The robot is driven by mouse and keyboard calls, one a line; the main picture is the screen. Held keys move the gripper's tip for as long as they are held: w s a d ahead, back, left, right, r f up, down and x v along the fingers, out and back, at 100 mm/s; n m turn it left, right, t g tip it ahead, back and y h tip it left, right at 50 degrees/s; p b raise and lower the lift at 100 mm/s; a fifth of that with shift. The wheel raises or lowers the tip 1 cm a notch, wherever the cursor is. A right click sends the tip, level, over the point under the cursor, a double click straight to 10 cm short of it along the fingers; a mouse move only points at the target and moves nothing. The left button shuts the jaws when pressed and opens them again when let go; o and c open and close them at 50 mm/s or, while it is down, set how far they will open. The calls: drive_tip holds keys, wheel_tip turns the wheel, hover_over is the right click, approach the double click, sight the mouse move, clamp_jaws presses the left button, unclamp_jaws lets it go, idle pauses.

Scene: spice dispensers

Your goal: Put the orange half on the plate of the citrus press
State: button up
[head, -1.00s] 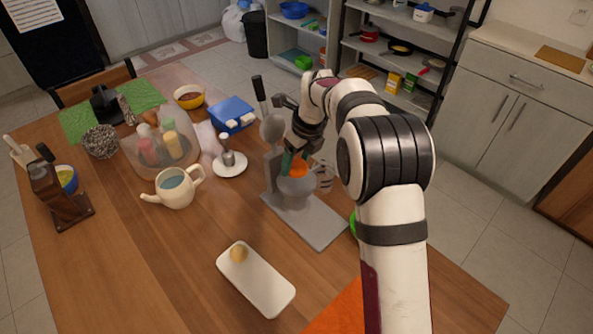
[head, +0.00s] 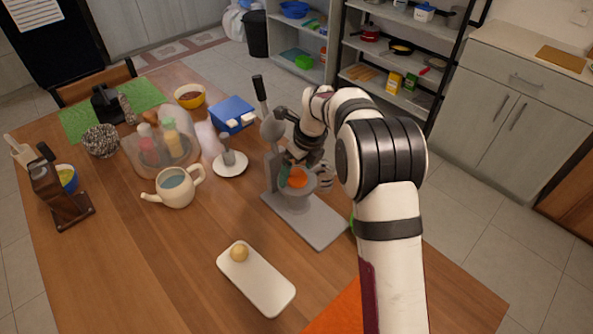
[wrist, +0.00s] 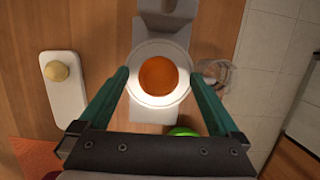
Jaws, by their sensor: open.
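The orange half (head: 297,178) sits on the plate of the citrus press, with its rounded side facing up. The wrist view shows the orange half (wrist: 158,76) near the middle of the round pale plate (wrist: 138,62), whose rim shows around it. The grey citrus press (head: 318,224) stands on the table with its lever (head: 260,92) raised. My gripper (wrist: 160,74) is open above the plate, with one teal finger on each side and a gap between each finger and the orange half. In the head view my wrist partly hides the press.
A white tray (head: 272,292) with a small yellowish round thing (head: 239,252) lies in front of the press. A clear vessel (wrist: 216,72) and a green thing (wrist: 183,131) are close to the plate. A teapot (head: 175,190) and a white-based stand (head: 230,168) are left of the press.

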sight(305, 186)
drive_tip(key=v, duration=1.1)
drive_tip(key=s+d+r+n+g, duration=0.1)
drive_tip(key=s+d+r+n, duration=0.1)
drive_tip(key=s+n, duration=0.5)
drive_tip(key=s+d+r+n, duration=0.2)
drive_tip(key=s+r+n, duration=0.1)
drive_tip(key=s, duration=0.7)
drive_tip(key=s+d+f+n, duration=0.1)
drive_tip(key=s+f+n, duration=0.2)
drive_tip(key=s, duration=0.7)
drive_tip(key=s+d+f+n+g, duration=0.1)
drive_tip(key=s+f+n, duration=0.2)
drive_tip(key=s+n, duration=0.5)
drive_tip(key=shift+s+d, duration=0.3)
drive_tip(key=shift+s, duration=0.65)
